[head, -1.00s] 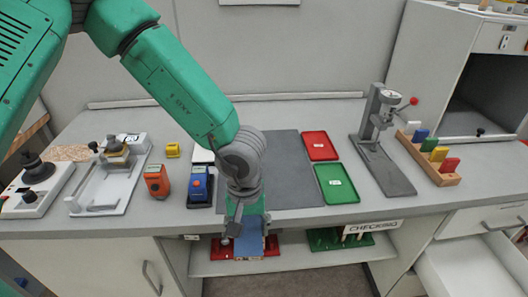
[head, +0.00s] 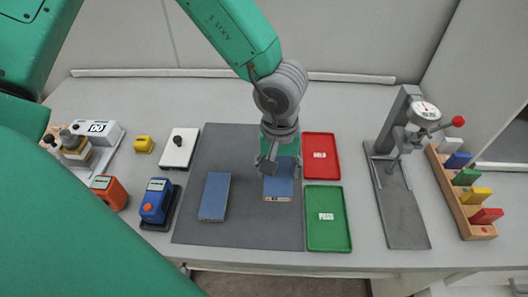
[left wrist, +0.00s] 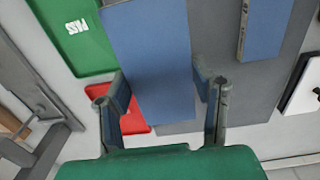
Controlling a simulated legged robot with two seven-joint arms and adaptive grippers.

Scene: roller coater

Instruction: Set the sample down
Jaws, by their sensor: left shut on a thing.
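My left gripper (head: 280,168) comes down from above over the grey mat (head: 250,145) and is shut on a flat blue panel (head: 278,188). The panel points toward the bench front, just left of the green PASS tray (head: 326,237). In the left wrist view the held panel (left wrist: 150,50) sits between the two fingers (left wrist: 160,85) and covers part of the green tray (left wrist: 65,35). Whether it touches the mat is not clear. A second blue panel (head: 214,197) lies on the mat to the left. My right gripper is not in view.
A red HOLD tray (head: 320,140) lies behind the green one. A grey gauge stand (head: 400,205) and a wooden rack (head: 465,205) stand to the right. Orange (head: 108,193) and blue (head: 157,203) devices stand left. The mat's front strip is bare.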

